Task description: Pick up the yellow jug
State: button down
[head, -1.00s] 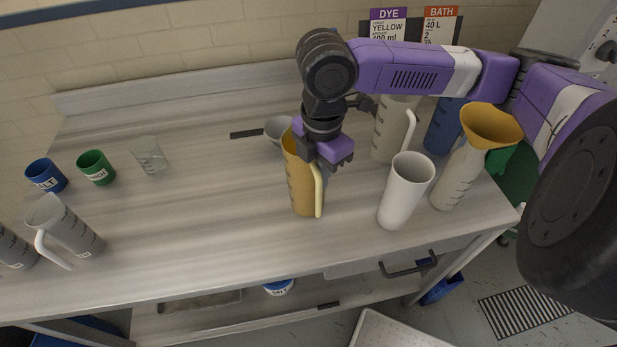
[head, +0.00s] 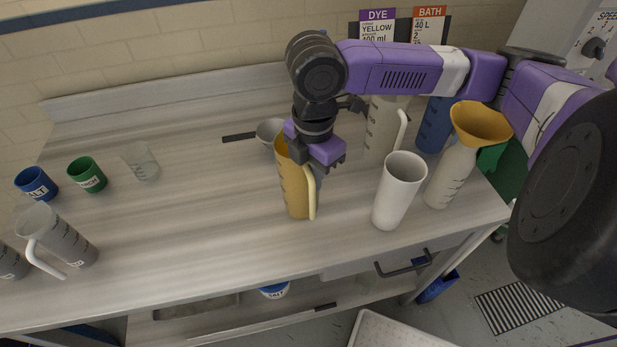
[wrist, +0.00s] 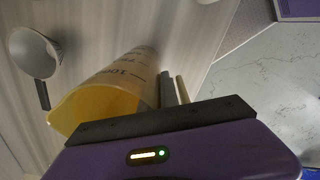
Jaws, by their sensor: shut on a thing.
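The yellow jug (head: 291,188) is a tall graduated jug with a pale handle. It appears upright at the middle of the bench, and I cannot tell whether its base touches the bench top. My gripper (head: 322,168) reaches down from above and is shut on the jug's handle side, near the rim. In the wrist view the jug (wrist: 112,90) lies right at the jaws, with its yellow mouth towards the camera. The fingertips are mostly hidden behind the jug and handle.
A white cup (head: 398,192) and a bottle with a yellow funnel (head: 481,122) stand to the right. A grey jug (head: 386,125) and a blue jug (head: 434,124) stand behind. A scoop (head: 268,130) lies behind left. The bench (head: 190,215) is clear left of the jug.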

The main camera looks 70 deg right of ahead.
notch_tip(320, 180, up, 20)
jog(key=p, duration=0.3)
dwell(0.4)
